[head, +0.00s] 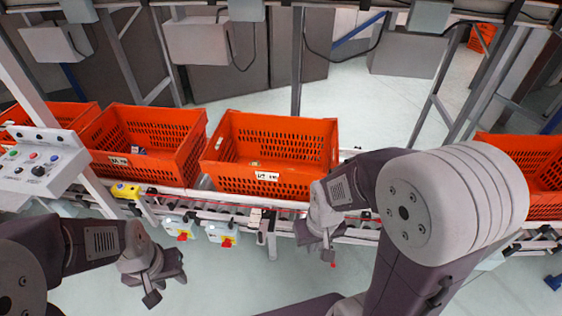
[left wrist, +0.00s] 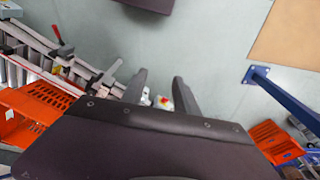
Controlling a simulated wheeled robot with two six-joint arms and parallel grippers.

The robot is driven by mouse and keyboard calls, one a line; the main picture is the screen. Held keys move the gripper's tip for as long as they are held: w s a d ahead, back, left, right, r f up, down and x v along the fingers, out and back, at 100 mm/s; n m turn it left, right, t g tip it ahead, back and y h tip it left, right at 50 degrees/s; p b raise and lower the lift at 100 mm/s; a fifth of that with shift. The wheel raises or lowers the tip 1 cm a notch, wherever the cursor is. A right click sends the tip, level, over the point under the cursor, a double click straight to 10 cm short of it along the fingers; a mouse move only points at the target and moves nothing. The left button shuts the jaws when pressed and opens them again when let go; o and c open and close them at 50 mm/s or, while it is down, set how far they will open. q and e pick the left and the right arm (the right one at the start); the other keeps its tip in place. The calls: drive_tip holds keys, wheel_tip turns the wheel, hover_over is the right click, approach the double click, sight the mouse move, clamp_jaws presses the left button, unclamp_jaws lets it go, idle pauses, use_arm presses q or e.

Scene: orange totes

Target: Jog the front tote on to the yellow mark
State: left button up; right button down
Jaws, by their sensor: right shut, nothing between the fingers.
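An orange tote (head: 265,185) stands upright on the roller conveyor at the middle of the head view, with a white label and a small item inside. Another orange tote (head: 150,172) is just left of it, with small items inside. I cannot tell which one is the front tote. No yellow mark is clearly visible on the conveyor. My right gripper (head: 329,254) is shut and empty, at the conveyor's near edge, below and right of the middle tote. My left gripper (head: 166,287) is open and empty over the floor, apart from the conveyor; its fingers show in the left wrist view (left wrist: 160,92).
A button panel (head: 38,162) stands at the left. A yellow box (head: 125,190) and switch boxes with red knobs (head: 222,234) line the conveyor's near side. More orange totes are at far left and at right (head: 545,170), the latter partly behind my right arm. Posts stand behind the conveyor.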

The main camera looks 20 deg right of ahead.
use_arm(q)
clamp_jaws()
idle(1.7)
